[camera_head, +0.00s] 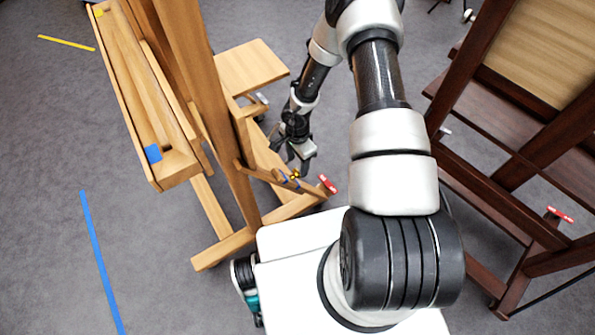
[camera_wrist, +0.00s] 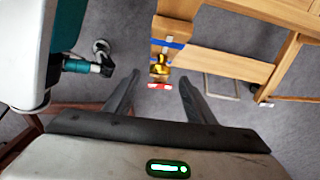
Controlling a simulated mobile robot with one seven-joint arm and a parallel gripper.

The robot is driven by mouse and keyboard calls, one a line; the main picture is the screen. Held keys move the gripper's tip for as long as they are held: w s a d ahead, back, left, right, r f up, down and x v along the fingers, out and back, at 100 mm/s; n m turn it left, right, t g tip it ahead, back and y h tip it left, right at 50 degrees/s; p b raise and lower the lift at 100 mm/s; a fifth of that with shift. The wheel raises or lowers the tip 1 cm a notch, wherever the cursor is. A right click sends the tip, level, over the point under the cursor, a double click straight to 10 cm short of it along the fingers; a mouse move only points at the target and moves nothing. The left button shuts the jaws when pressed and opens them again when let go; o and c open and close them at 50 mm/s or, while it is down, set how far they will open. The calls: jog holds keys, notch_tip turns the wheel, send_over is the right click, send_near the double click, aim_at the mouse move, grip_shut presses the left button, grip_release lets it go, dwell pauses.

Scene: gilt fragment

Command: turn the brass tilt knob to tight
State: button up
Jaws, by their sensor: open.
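The brass tilt knob (camera_wrist: 159,66) sits on the lower wooden part of the light-wood easel (camera_wrist: 215,65), with blue tape just above it and a red tag just below it in the wrist view. In the head view the small brass knob (camera_head: 294,175) shows low on the same easel (camera_head: 200,110), beside a red tag (camera_head: 327,184). My gripper (camera_head: 298,160) is close by the knob in the head view. In the wrist view my gripper (camera_wrist: 158,80) is open and empty, the knob showing between its fingertips and apparently beyond them. The knob's setting is too small to read.
A dark-wood easel (camera_head: 510,165) with its own red tag (camera_head: 560,214) stands at right. The light easel's tray (camera_head: 145,105) and a small wooden shelf (camera_head: 250,67) are at left. Yellow tape (camera_head: 66,43) and blue tape (camera_head: 100,262) mark the open grey floor.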

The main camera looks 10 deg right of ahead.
aim_at(297, 171)
notch_tip(297, 171, down, 5)
jog(key=shift+r+b, duration=0.1)
jog(key=shift+b, duration=0.25)
jog(key=c, duration=1)
